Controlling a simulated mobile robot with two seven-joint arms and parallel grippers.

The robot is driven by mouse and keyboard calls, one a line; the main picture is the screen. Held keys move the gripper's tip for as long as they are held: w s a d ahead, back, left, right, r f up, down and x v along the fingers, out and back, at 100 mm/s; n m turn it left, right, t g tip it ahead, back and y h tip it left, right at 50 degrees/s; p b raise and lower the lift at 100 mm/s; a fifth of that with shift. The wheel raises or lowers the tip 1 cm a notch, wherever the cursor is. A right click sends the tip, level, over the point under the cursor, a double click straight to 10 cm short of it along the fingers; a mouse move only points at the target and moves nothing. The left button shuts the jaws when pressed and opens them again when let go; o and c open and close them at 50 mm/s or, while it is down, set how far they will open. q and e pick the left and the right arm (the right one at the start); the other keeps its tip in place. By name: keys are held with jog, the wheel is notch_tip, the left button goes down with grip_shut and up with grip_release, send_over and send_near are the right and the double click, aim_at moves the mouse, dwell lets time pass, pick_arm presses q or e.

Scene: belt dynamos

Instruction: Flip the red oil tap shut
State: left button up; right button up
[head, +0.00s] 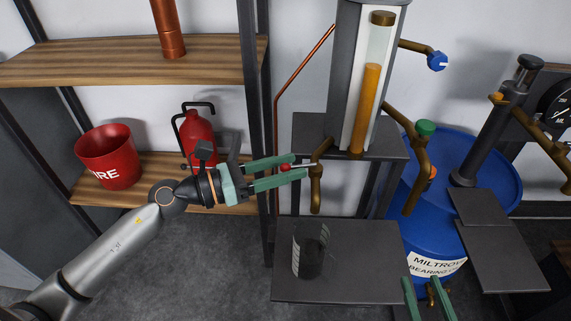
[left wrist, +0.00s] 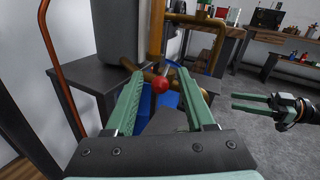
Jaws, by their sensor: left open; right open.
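The red oil tap's round red knob (head: 285,167) sits at the end of a thin lever on a brass spout (head: 316,180). The lever lies about level, pointing left towards my left gripper (head: 298,168). That gripper is open, its green fingers on either side of the lever. In the left wrist view the red knob (left wrist: 160,84) shows between the two open fingers (left wrist: 163,95); whether they touch it I cannot tell. My right gripper (head: 428,290) is open and empty at the bottom edge; it also shows in the left wrist view (left wrist: 250,103).
A dark glass (head: 311,255) stands on a grey plate (head: 365,280) below the spout. An oil sight tube (head: 370,95) stands behind. A blue barrel (head: 435,235) and green knob (head: 426,128) are right. Shelves with a red bucket (head: 108,165) and extinguisher (head: 200,135) are left.

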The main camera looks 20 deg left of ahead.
pick_arm(q)
grip_shut()
dwell(0.5)
